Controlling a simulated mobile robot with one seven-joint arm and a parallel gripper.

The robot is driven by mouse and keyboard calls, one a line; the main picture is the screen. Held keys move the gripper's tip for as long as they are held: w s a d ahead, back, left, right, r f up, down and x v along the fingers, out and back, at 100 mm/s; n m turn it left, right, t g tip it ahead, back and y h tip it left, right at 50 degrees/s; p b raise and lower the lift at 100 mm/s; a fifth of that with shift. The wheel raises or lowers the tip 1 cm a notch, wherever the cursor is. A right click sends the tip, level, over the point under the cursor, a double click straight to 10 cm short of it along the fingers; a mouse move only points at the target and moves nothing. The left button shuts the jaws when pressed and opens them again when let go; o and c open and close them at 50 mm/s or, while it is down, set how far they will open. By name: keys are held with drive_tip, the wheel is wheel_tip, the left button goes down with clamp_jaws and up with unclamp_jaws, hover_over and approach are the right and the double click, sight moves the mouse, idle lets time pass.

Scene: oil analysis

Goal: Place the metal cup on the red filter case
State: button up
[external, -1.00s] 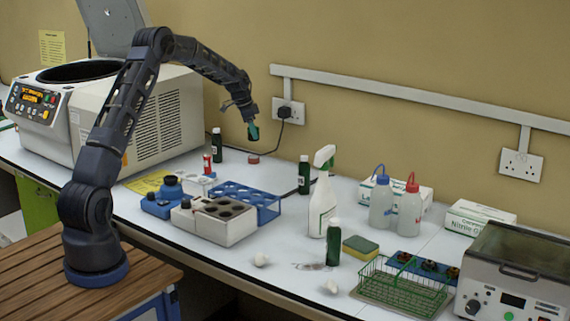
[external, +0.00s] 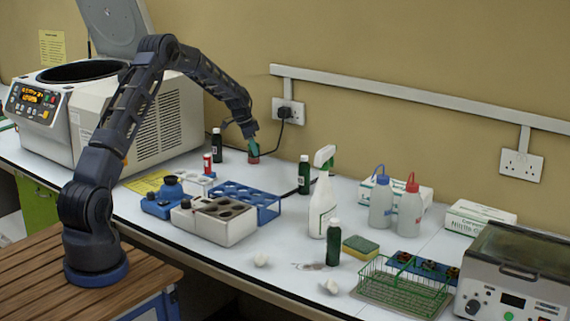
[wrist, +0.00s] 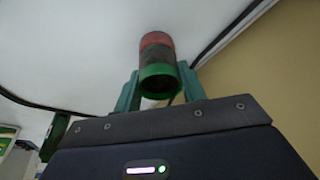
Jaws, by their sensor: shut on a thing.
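My gripper (external: 253,143) points down at the back of the bench and is shut on the metal cup. In the wrist view the cup (wrist: 157,58) is a dark grey cylinder with a green rim, between the teal fingers (wrist: 160,88). The red filter case (external: 254,159) is a small red disc on the bench, right under the cup; in the wrist view the red case (wrist: 156,39) shows directly beyond the cup's far end. The two look in line and touching or nearly so; I cannot tell whether a small gap is left.
A dark bottle (external: 217,144) stands left of my gripper, another (external: 304,174) to its right. A red battery-like tube (external: 207,164) and blue rack (external: 243,194) are in front. A power cable (external: 278,143) runs close behind on the right.

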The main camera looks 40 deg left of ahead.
drive_tip(key=o, duration=1)
drive_tip(key=shift+f, duration=0.1)
drive_tip(key=shift+c, duration=0.2)
drive_tip(key=v, duration=1.2)
drive_tip(key=s+d+r+n+y, duration=0.1)
drive_tip(key=s+d+r, duration=0.3)
drive_tip(key=s+r, duration=0.45)
drive_tip(key=s+d+r+n+t, duration=0.1)
drive_tip(key=s+d+r+n, duration=0.15)
drive_tip(key=s+r, duration=0.6)
drive_tip(key=s+d+r+n+y, duration=0.1)
drive_tip(key=s+d+r, duration=0.3)
drive_tip(key=s, duration=0.8)
drive_tip(key=s+d+f+n, duration=0.1)
drive_tip(key=s+n, duration=0.1)
drive_tip(key=s, duration=1.4)
drive_tip(key=s+d+f+n+t, duration=0.1)
drive_tip(key=s+f+n, duration=0.1)
drive_tip(key=s, duration=1.4)
drive_tip(key=shift+d+f, duration=0.35)
drive_tip(key=shift+d, duration=0.05)
drive_tip(key=shift+n, duration=0.25)
